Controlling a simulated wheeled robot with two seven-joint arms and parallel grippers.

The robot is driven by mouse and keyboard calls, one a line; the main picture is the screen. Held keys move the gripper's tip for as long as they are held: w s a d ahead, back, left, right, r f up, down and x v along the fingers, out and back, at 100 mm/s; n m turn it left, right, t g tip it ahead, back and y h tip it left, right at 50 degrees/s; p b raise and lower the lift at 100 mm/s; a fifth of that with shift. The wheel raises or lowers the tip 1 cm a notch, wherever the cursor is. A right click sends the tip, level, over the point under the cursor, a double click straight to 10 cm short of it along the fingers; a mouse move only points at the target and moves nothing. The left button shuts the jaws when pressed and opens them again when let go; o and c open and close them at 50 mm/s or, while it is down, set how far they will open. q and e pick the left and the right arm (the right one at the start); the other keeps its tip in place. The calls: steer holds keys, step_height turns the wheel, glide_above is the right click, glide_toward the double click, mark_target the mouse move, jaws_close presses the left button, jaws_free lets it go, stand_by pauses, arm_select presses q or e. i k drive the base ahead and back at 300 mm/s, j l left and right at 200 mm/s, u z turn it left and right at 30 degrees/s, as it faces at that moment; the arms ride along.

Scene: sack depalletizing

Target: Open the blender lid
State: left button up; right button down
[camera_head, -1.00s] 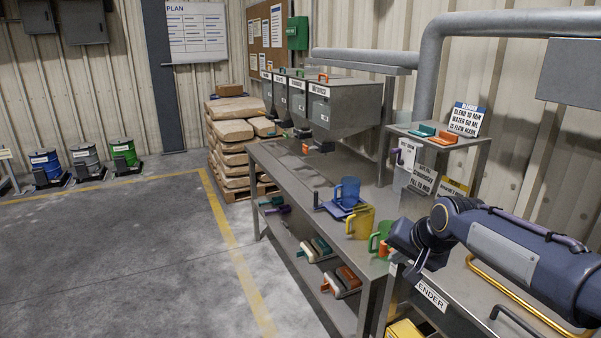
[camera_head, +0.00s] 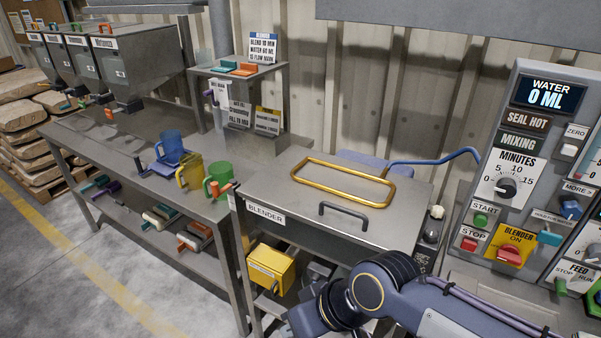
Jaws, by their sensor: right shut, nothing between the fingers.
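The blender (camera_head: 265,215) is a metal box labelled "BLENDER" in the middle of the head view. Its flat grey lid (camera_head: 400,222) lies level and closed on top. A dark bar handle (camera_head: 344,217) is fixed near the front of the lid. A yellow rectangular loop (camera_head: 345,170) lies over the lid behind the handle. My right gripper (camera_head: 296,326) is low at the bottom edge, in front of and below the lid, shut and empty, apart from the handle. My own wrist and the frame edge hide part of it. My left gripper is not in view.
A control panel (camera_head: 535,110) with buttons stands at the right. A yellow box (camera_head: 271,268) sits below the blender top. Blue, yellow and green mugs (camera_head: 190,174) stand on the bench at the left. A blue pipe (camera_head: 440,160) runs behind the lid.

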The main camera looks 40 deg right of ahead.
mark_target(385, 210)
steer(key=z, duration=1.6)
steer(key=i+u, duration=0.25)
steer(key=u, duration=0.2)
steer(key=i+l+u, duration=0.15)
steer(key=u, duration=0.35)
steer(key=i+l, duration=0.05)
steer(key=i, duration=0.05)
